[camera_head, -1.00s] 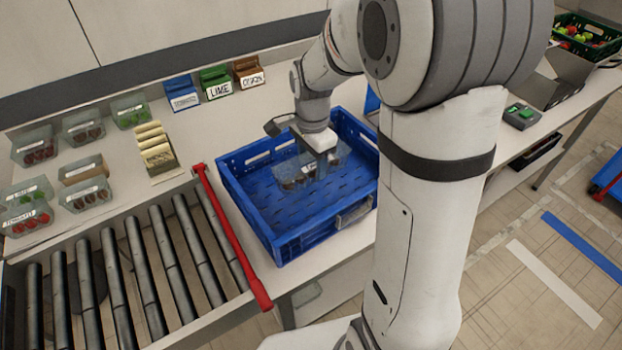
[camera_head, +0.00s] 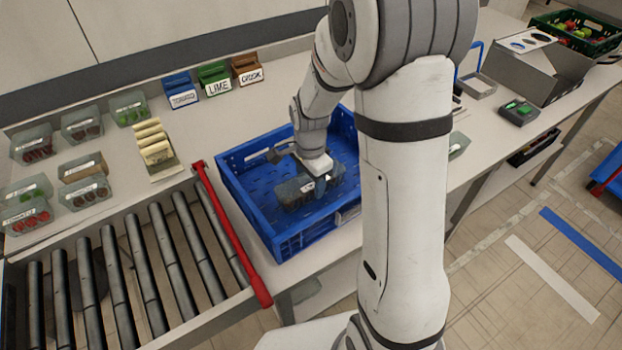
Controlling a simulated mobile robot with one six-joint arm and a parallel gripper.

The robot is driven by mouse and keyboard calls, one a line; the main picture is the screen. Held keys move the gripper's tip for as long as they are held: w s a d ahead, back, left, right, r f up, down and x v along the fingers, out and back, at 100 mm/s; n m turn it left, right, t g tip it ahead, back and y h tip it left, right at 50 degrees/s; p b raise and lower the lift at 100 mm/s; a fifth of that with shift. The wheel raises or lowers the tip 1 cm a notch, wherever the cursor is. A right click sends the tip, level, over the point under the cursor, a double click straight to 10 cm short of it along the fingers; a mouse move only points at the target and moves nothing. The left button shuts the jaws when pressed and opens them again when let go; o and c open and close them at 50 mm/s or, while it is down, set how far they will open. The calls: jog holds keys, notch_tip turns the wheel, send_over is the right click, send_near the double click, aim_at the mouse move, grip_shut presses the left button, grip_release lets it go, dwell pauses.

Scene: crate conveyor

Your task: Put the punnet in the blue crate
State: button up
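The blue crate (camera_head: 290,242) stands on the bench, right of the red bar at the roller conveyor's end. A clear punnet (camera_head: 292,194) with dark contents is inside the crate, low near its floor. My gripper (camera_head: 319,186) is inside the crate at the punnet, with a finger showing against its near side. The far finger is hidden, so I cannot tell whether the gripper is closed on the punnet. I also cannot tell whether the punnet touches the crate floor. My arm hides the crate's right side.
Several punnets (camera_head: 82,127) stand on the bench at left, beside a stack of cream cartons (camera_head: 155,147). Labelled blue, green and brown boxes (camera_head: 214,79) stand behind the crate. The red bar (camera_head: 230,232) runs close along the crate's left side. A grey box (camera_head: 540,68) and a green crate (camera_head: 577,34) are at far right.

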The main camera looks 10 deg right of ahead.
jog(key=o, duration=0.4)
notch_tip(320, 180, up, 12)
jog(key=shift+f, duration=0.2)
jog(key=s+r+n+t, duration=0.1)
jog(key=s+n, duration=0.3)
jog(key=s, duration=0.2)
jog(key=s+d+r+n+t, duration=0.1)
jog(key=s+r+n, duration=0.1)
jog(key=s+n, duration=0.3)
jog(key=s+d+r+n+t, duration=0.1)
jog(key=s+r+n, duration=0.1)
jog(key=s+n, duration=0.2)
jog(key=shift+s+d+n, duration=0.15)
jog(key=shift+s+n, duration=0.15)
jog(key=shift+s, duration=1)
